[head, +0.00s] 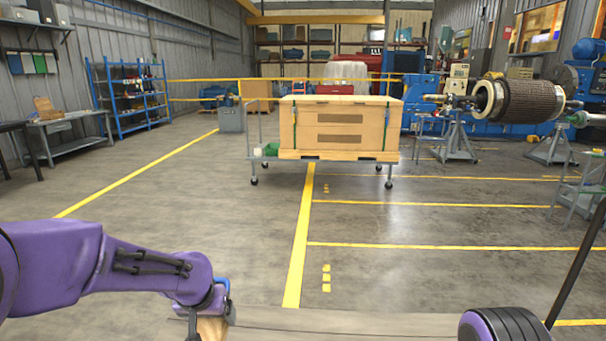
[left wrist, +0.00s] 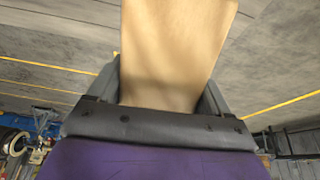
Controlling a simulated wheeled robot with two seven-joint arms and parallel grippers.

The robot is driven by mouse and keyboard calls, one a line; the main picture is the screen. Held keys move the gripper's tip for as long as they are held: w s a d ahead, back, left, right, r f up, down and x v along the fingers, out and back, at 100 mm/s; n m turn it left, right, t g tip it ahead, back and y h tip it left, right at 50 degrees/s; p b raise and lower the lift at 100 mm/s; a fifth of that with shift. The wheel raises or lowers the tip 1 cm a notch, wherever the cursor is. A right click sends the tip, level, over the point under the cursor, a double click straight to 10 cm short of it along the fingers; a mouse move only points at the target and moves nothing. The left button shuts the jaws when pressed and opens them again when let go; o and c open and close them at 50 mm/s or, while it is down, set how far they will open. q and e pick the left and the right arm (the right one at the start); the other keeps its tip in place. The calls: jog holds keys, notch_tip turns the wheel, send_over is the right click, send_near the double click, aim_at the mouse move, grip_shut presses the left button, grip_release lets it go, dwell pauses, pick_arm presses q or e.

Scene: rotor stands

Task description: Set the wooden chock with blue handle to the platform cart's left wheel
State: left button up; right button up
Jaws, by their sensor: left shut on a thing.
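The platform cart (head: 326,162) stands on the floor ahead, carrying a large wooden crate (head: 335,128). Its left wheel (head: 254,181) touches the floor under the cart's left end, with nothing against it. My left gripper (head: 208,312) is low at the bottom of the head view, far on the near side of the cart. It is shut on the wooden chock (head: 212,328), which is cut off by the lower edge. A bit of blue (head: 222,284) shows beside the gripper. In the left wrist view the chock (left wrist: 175,45) sits between both fingers. My right gripper is out of view.
A pale flat surface (head: 330,320) lies along the bottom edge near the gripper. Open concrete floor with yellow lines (head: 300,250) stretches to the cart. Rotor stands (head: 456,140) bear a rotor (head: 525,101) at right; a blue shelf (head: 130,95) and bench (head: 70,130) stand left.

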aim_at(206, 331)
pick_arm(q)
jog(key=shift+r, duration=0.6)
jog(key=shift+f, duration=0.3)
jog(key=s+f, duration=0.2)
jog(key=s, duration=0.1)
jog(key=shift+s+d+f, duration=0.1)
jog(key=shift+s+f, duration=0.1)
jog(key=shift+f, duration=0.05)
jog(key=s, duration=0.4)
jog(key=shift+s, duration=0.2)
jog(key=shift+f, duration=0.1)
jog(key=shift+w, duration=0.1)
